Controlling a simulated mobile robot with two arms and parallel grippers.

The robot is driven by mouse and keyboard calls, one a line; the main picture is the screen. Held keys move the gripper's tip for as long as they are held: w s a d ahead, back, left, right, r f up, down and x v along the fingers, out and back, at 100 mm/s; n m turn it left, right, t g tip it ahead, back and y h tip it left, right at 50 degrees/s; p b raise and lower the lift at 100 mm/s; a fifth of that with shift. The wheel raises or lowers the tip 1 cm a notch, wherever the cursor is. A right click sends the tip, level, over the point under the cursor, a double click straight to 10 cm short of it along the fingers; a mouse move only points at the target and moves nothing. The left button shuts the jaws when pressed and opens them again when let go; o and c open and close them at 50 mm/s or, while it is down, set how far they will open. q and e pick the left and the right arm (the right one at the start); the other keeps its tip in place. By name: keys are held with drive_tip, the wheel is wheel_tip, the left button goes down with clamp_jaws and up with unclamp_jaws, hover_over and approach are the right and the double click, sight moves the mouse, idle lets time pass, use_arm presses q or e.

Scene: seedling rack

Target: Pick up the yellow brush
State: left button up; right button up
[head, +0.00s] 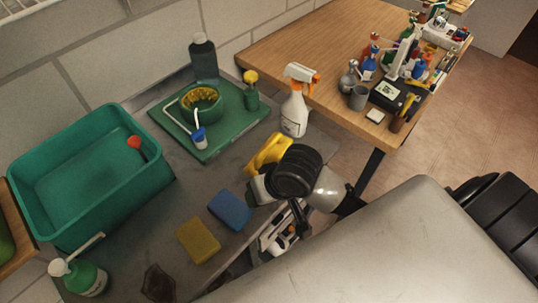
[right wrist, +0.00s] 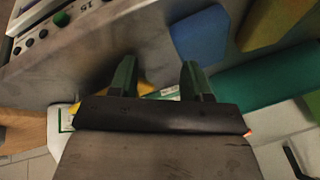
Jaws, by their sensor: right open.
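The yellow brush (head: 266,152) lies on the grey worktop in the head view, in front of the white spray bottle. My right gripper (head: 260,189) is just in front of it, and the dark wrist hides part of its near side. In the right wrist view my right gripper (right wrist: 160,74) is open, with its two green fingers apart. A bit of yellow (right wrist: 143,88), apparently the brush, shows low between the fingers, mostly hidden by the gripper body. I cannot tell whether they touch. My left gripper is in neither view.
A blue sponge (head: 230,209) and a yellow sponge (head: 198,240) lie left of my right gripper. A white spray bottle (head: 294,114) with an orange trigger stands behind the brush. A green tray (head: 185,139) and a teal tub (head: 84,215) lie farther left.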

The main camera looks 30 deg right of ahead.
sight(273, 141)
drive_tip(key=w+d+r+m, duration=0.1)
drive_tip(key=w, duration=0.1)
drive_tip(key=w+r+m, duration=0.1)
drive_tip(key=w+r, duration=0.1)
drive_tip(key=w+d+r+m+g, duration=0.1)
drive_tip(key=w+m, duration=0.1)
drive_tip(key=shift+w+d+r+h, duration=0.1)
drive_tip(key=shift+d+r+h, duration=0.05)
drive_tip(key=shift+d+h, duration=0.2)
drive_tip(key=w+d+r+m+g+h, duration=0.1)
drive_tip(key=w+d+r+m, duration=0.3)
drive_tip(key=d+r+m, duration=0.25)
drive_tip(key=shift+m, duration=0.35)
drive_tip(key=x, duration=0.5)
drive_tip(key=shift+d+f, duration=0.2)
drive_tip(key=shift+d, duration=0.15)
drive_tip(key=x, duration=0.5)
drive_tip(key=shift+f+p, duration=0.35)
drive_tip(key=shift+p, duration=0.05)
drive_tip(key=shift+c, duration=0.3)
clamp_jaws()
